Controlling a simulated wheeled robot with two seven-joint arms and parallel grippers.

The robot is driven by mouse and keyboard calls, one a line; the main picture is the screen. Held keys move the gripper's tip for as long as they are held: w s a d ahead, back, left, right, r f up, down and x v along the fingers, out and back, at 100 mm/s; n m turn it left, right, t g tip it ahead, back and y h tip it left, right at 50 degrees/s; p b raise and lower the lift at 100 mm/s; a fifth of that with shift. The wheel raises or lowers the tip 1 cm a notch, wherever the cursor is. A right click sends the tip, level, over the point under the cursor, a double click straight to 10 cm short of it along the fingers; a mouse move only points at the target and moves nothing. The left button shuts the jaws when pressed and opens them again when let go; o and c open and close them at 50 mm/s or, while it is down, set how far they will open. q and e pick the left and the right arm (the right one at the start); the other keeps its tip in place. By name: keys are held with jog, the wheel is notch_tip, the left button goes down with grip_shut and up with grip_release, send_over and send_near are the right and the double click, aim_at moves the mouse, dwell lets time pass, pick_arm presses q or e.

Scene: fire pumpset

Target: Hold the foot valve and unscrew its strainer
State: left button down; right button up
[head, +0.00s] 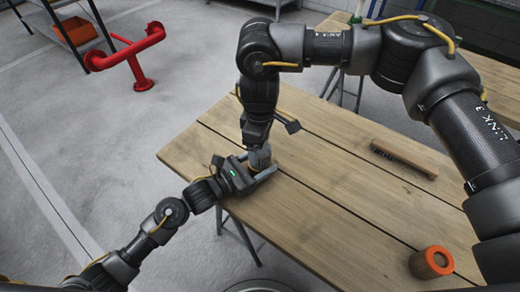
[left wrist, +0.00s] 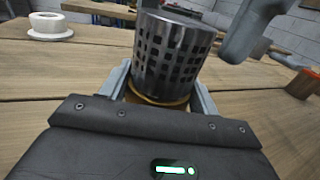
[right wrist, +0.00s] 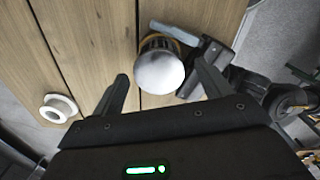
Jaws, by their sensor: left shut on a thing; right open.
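The foot valve stands upright with its strainer on top, at the table's left end. The strainer (left wrist: 172,52) is a dark perforated metal cylinder with a smooth round end (right wrist: 160,72); a brass-coloured rim (left wrist: 158,99) shows below it. In the head view the strainer (head: 260,158) is small and partly covered. My left gripper (head: 268,175) is shut on the foot valve below the strainer, one finger on each side. My right gripper (right wrist: 165,84) is open above, pointing down, its fingers apart and the strainer's end between or just beyond them. Contact is not visible.
The wooden table (head: 340,205) carries a brush (head: 404,158) and an orange roll (head: 432,262) on the right. A red pipe stand (head: 135,60) is on the floor behind.

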pick_arm(q)
jog(key=shift+c, duration=1.4)
grip_release()
jog(key=shift+s, duration=0.1)
